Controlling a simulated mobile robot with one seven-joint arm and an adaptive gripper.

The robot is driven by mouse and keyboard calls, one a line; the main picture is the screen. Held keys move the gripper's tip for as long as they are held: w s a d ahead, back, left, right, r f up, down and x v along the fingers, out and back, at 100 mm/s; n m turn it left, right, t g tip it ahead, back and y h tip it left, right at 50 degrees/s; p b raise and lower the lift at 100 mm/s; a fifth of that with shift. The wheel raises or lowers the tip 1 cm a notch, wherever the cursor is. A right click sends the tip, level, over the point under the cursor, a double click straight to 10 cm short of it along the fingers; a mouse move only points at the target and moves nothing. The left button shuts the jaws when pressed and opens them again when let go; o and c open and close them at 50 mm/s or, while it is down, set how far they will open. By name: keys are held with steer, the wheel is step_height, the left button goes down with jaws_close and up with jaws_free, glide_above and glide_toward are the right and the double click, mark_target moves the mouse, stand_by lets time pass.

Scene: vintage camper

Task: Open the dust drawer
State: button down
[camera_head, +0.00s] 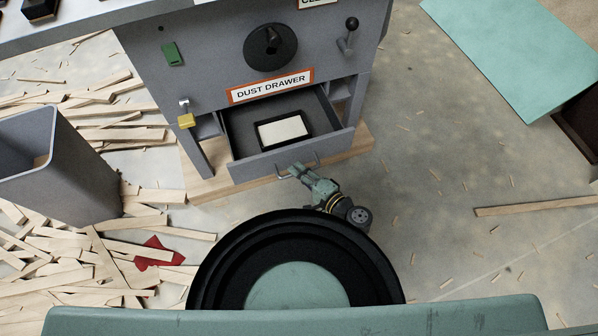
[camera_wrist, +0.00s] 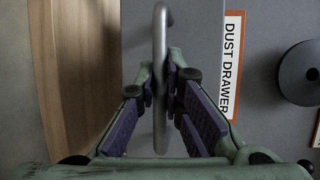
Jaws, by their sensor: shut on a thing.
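The dust drawer (camera_head: 290,151) is a grey drawer low in a grey machine, pulled out from its opening. A dark-framed pale rectangular item (camera_head: 283,130) lies inside it. A label reading DUST DRAWER (camera_head: 270,86) is above the opening; the label also shows in the wrist view (camera_wrist: 231,66). My gripper (camera_head: 299,171) is at the drawer's front, at its metal bar handle (camera_head: 317,159). In the wrist view my gripper (camera_wrist: 160,84) has its two fingers closed on either side of the handle (camera_wrist: 160,116). The fingers hide part of the handle.
A grey bin (camera_head: 70,175) stands at the left among scattered wood strips (camera_head: 100,125). A red scrap (camera_head: 158,253) lies there too. A yellow padlock-like item (camera_head: 186,121) hangs left of the drawer. The floor at the right is mostly clear, with one long strip (camera_head: 535,205).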

stand_by(0.3)
steer(key=c, duration=1.7)
jaws_free()
steer(key=shift+s, duration=0.1)
